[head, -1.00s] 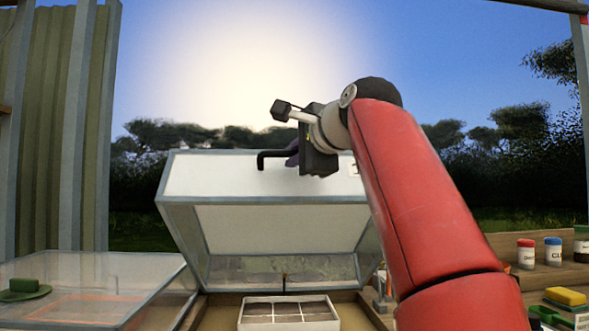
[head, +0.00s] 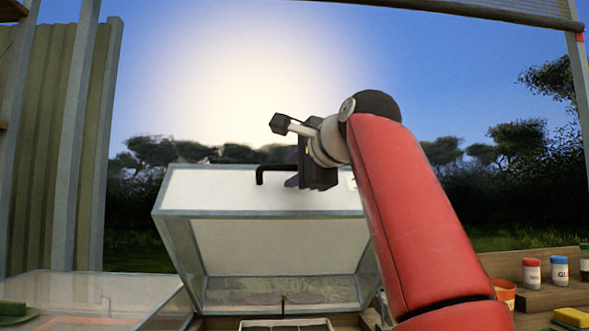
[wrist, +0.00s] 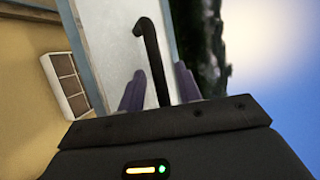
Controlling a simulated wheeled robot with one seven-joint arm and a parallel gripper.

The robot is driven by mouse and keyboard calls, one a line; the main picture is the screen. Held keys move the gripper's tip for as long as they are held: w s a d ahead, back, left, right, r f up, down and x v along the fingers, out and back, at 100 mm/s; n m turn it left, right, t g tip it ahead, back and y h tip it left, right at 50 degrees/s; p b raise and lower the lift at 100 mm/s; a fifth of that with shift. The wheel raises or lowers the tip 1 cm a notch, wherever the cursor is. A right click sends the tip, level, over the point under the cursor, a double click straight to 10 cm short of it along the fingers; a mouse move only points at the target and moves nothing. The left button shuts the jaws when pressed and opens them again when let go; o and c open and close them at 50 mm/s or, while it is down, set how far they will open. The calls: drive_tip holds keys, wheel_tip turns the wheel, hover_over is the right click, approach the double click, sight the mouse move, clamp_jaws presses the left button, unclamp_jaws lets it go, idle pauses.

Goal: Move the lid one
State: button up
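The lid (head: 215,190) is a pale panel in a grey metal frame, tilted up at the back of the workbench. A black bent handle (head: 260,174) sticks out from its upper face. My gripper (head: 291,170) is at this handle, at the upper right of the lid. In the wrist view the handle (wrist: 152,45) runs between my two purple fingers (wrist: 160,70), with a visible gap on both sides. The fingers are apart and not closed on it. The lid's pale face (wrist: 108,35) lies beyond them.
A white divided tray (head: 255,324) sits below the raised lid; it also shows in the wrist view (wrist: 55,82). A closed clear case (head: 60,285) is at the left. Jars (head: 531,273) and a yellow sponge (head: 574,317) are at the right. Open air surrounds the lid's top.

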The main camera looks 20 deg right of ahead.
drive_tip(key=v, duration=0.7)
drive_tip(key=shift+s+b, duration=0.35)
drive_tip(key=shift+b, duration=0.05)
drive_tip(key=shift+s+d, duration=0.1)
